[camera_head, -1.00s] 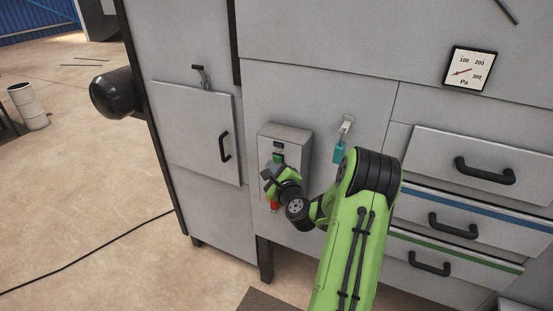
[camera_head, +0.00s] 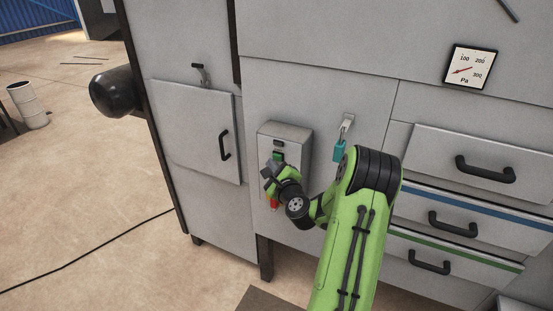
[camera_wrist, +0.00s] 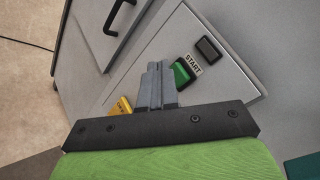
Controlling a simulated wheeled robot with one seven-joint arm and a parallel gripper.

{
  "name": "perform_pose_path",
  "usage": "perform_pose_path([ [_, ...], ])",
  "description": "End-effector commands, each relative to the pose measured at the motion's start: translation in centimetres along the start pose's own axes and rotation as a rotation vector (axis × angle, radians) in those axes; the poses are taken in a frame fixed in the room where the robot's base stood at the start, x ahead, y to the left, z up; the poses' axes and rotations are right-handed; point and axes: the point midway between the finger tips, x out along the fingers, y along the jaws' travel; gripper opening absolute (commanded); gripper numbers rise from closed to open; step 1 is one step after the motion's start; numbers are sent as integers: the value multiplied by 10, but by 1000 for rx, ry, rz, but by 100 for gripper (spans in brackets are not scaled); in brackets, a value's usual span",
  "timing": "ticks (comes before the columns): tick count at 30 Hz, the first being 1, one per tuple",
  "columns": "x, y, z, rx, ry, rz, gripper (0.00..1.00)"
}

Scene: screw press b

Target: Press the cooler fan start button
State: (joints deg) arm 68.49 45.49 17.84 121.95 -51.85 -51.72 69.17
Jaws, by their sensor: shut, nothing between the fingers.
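The control box (camera_head: 294,141) is a grey box on the front of the grey machine. The green start button (camera_wrist: 182,73) sits on its face beside the label START, and it also shows in the head view (camera_head: 277,155). My gripper (camera_wrist: 154,68) is shut and empty, with its fingertips beside the green button in the wrist view. In the head view my gripper (camera_head: 268,170) is just below the green button, in front of the box. I cannot tell whether the fingertips touch the box or the button. A red part (camera_head: 274,203) shows below my gripper.
A dark rectangular piece (camera_wrist: 208,48) sits above the START label. A yellow labelled part (camera_wrist: 121,106) is partly hidden by my gripper. A teal padlock (camera_head: 339,151) hangs right of the box. Drawers with black handles (camera_head: 453,225) are further right, and a cabinet door (camera_head: 195,130) is left.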

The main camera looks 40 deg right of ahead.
Motion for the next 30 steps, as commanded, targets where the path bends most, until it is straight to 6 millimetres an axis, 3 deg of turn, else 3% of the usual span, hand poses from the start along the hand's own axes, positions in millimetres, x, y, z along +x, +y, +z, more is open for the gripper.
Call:
perform_pose_path([
  [30, 6, -5, -4, 0, 1, 0, 0],
])
